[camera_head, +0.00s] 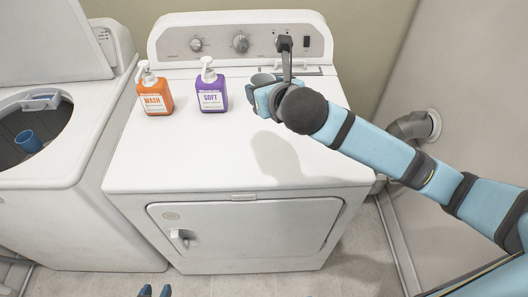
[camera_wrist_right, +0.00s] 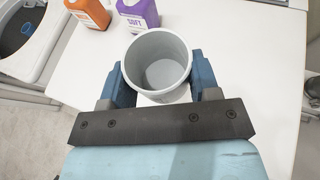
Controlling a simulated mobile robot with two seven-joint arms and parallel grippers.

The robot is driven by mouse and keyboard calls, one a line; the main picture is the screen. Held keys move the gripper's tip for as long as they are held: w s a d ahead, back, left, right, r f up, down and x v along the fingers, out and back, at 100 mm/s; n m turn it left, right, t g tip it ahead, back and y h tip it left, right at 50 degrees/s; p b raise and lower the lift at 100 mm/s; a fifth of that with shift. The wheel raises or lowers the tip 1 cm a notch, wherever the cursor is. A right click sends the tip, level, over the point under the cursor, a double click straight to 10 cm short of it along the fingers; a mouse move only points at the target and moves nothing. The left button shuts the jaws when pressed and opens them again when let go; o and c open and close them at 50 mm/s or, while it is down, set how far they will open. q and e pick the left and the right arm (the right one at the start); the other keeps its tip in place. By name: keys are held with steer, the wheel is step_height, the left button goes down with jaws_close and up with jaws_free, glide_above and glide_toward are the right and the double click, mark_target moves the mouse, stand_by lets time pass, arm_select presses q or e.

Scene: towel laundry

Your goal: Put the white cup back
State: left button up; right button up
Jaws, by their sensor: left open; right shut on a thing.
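The white cup (camera_head: 262,79) is at the back right of the dryer top, partly hidden by my right arm. In the right wrist view the cup (camera_wrist_right: 160,62) is upright-looking, open towards the camera and empty. My right gripper (camera_wrist_right: 158,82) is shut on it, with one blue finger on each side. In the head view my right gripper (camera_head: 268,93) is mostly covered by its own wrist. I cannot tell whether the cup touches the dryer top. My left gripper (camera_head: 154,291) is open and empty at the bottom edge, low in front of the dryer.
An orange WASH bottle (camera_head: 157,97) and a purple SOFT bottle (camera_head: 213,93) stand on the dryer top (camera_head: 200,155), left of the cup. The control panel (camera_head: 215,44) rises behind. A blue cup (camera_head: 28,141) lies in the open washer (camera_head: 80,160) at left. The dryer's front top is clear.

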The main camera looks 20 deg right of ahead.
steer(key=b, duration=0.1)
glide_above(265, 155)
step_height(265, 155, down, 13)
steer(key=shift+f+b, duration=0.55)
steer(key=shift+f, duration=2.1)
steer(key=o, duration=1)
steer(key=shift+f, duration=0.1)
steer(key=shift+s+r, duration=0.3)
steer(key=shift+s, duration=0.05)
steer(key=v, duration=1.1)
steer(key=shift+s+d+r+p, duration=0.1)
steer(key=shift+s+p, duration=0.05)
steer(key=shift+p, duration=0.15)
